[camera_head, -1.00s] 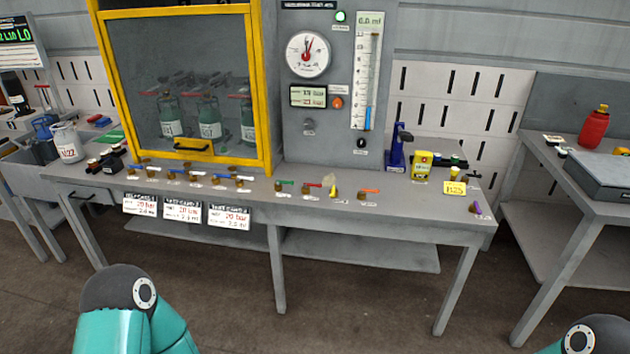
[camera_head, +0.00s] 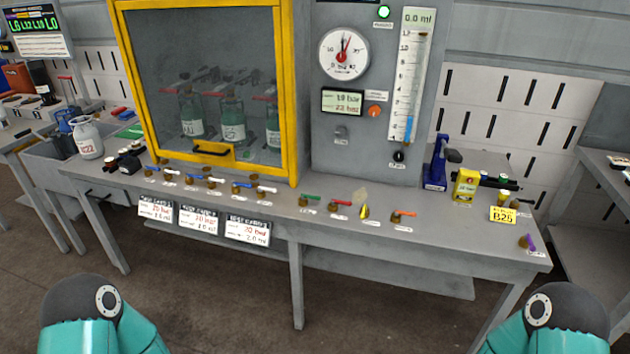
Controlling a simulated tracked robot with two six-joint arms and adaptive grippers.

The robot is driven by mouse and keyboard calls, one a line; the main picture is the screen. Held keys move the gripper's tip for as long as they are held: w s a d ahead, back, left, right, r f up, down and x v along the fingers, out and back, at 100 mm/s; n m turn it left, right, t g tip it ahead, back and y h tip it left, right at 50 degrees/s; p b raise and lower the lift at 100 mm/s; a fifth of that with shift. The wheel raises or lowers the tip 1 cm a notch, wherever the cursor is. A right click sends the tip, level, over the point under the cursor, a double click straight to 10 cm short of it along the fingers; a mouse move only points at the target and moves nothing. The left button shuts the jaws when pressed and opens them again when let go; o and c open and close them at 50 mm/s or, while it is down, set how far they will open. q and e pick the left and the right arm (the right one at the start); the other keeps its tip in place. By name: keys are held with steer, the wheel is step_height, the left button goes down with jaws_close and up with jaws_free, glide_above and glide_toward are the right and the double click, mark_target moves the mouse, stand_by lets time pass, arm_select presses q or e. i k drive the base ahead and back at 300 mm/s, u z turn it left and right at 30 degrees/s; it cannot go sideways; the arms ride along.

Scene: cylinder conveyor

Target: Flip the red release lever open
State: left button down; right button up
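A small valve with a red lever handle (camera_head: 341,203) sits on the front of the grey bench top, between a green-handled valve (camera_head: 309,197) and a yellow one (camera_head: 364,211). Red handles also show on the green cylinders (camera_head: 232,117) behind the clear front of the yellow-framed cabinet (camera_head: 286,95). I cannot tell which red handle is the release lever. Only dark and teal upper parts of my two arms show at the bottom corners, apart from the bench. Neither gripper is in view.
The grey panel with a round gauge (camera_head: 344,53) and a graduated tube (camera_head: 411,70) stands behind the valves. A blue tool (camera_head: 436,166) and a yellow box (camera_head: 465,185) stand to the right. Floor is free before the bench.

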mark_target(333, 202)
steer(key=u, duration=0.1)
steer(key=i, duration=0.85)
steer(key=z, duration=0.45)
steer(key=i, duration=0.55)
steer(key=z, duration=0.5)
steer(key=k, duration=0.9)
steer(key=z, duration=0.15)
steer(key=i, duration=0.95)
steer(key=u, duration=0.05)
